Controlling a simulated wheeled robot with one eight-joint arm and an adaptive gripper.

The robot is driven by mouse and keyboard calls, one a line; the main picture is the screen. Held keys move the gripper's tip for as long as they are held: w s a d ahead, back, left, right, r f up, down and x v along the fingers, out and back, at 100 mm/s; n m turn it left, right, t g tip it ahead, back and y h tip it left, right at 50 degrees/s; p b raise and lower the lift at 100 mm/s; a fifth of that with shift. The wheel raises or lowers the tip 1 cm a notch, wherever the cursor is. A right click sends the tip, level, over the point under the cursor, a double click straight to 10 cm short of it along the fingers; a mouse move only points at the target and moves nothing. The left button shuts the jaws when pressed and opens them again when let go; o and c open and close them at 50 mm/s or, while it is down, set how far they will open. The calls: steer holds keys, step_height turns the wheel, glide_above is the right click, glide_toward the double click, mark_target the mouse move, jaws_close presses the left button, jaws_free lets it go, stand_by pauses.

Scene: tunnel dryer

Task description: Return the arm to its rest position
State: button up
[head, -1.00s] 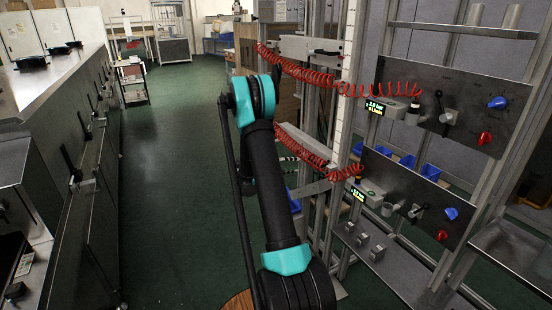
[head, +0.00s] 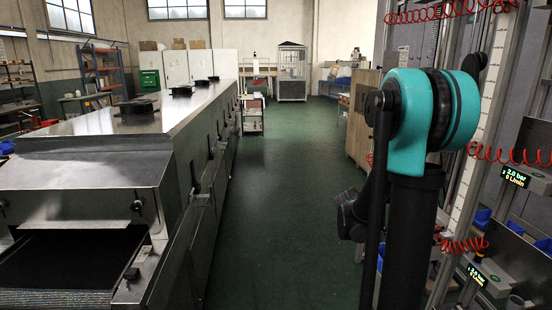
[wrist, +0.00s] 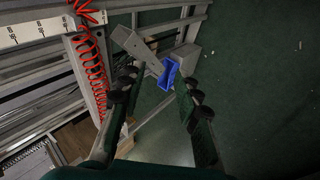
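My arm (head: 415,130) stands folded up at the right of the head view, with its teal joint high and its black links running down. A dark end part of the arm, partly hidden behind the links, shows low beside them. In the wrist view the two dark fingers of my gripper (wrist: 160,86) are wide apart with nothing between them. A blue bin (wrist: 169,73) and metal framing lie beyond the fingertips, apart from them.
The metal rack with a pressure display (head: 515,176) and red coiled hoses (head: 510,155) stands close at the right of my arm. The long steel dryer (head: 130,140) runs along the left. The green floor aisle (head: 285,200) between them is clear.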

steer(key=s+a+f+t+y, duration=0.1)
steer(key=s+a+f+y, duration=0.2)
steer(key=s+a, duration=1.4)
steer(key=s+y, duration=0.2)
steer(key=y, duration=0.2)
steer(key=shift+a+f+m+y, duration=0.15)
steer(key=shift+a+m+y, duration=0.15)
steer(key=shift+a, duration=0.1)
steer(key=shift+w, duration=0.1)
